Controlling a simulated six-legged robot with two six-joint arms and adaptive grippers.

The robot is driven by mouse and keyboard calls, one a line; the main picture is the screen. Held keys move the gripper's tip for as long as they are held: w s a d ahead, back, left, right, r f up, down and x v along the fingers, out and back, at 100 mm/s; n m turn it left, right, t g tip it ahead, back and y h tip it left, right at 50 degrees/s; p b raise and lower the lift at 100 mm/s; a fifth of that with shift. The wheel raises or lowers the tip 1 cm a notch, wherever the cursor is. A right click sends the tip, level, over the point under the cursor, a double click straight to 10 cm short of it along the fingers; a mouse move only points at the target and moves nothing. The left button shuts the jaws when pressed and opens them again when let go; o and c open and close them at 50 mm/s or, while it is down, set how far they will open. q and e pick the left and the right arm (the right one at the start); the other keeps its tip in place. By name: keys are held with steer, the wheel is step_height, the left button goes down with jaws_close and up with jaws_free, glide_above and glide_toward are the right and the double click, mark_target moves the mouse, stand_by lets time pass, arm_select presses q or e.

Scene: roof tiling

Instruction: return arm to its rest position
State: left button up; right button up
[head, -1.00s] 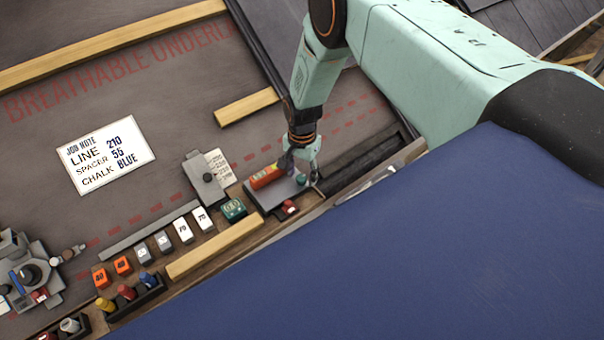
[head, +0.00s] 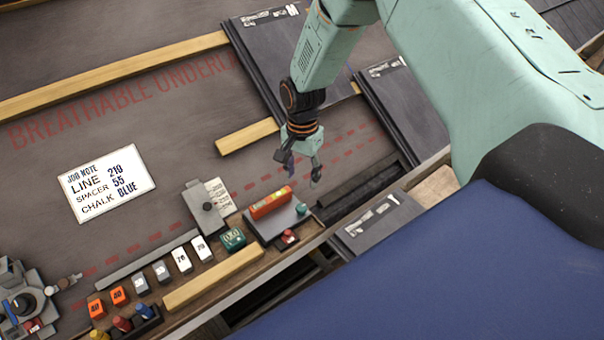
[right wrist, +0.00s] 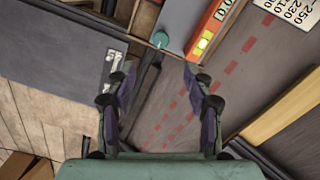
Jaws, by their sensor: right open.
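My right gripper (head: 301,168) is open and empty. It hangs above the roof underlay (head: 130,165), up and to the right of an orange-red level (head: 270,203) that lies on a grey plate (head: 266,227). In the right wrist view the two fingers (right wrist: 160,95) are spread with nothing between them, and the level (right wrist: 212,28) lies beyond them at the top. My left gripper is not in view.
A job note (head: 107,183) lies on the underlay. Numbered blocks (head: 161,271) and a wooden batten (head: 213,277) line the front. Dark slates (head: 402,110) lie at right, another slate (head: 377,223) nearer. A grey device (head: 22,300) stands at lower left.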

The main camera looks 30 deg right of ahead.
stand_by(0.3)
steer(key=s+a+f+n+t, duration=0.3)
steer(key=s+a+f+n, duration=0.2)
steer(key=s+f+n, duration=0.25)
steer(key=s+a+n+g, duration=0.2)
steer(key=s+a+n, duration=0.1)
steer(key=s, duration=2.2)
steer(key=shift+f+n+g, duration=0.25)
steer(key=shift+n+g, duration=0.05)
steer(key=shift+n, duration=0.55)
steer(key=shift+a, duration=0.1)
steer(key=c, duration=0.3)
steer(key=shift+s, duration=0.1)
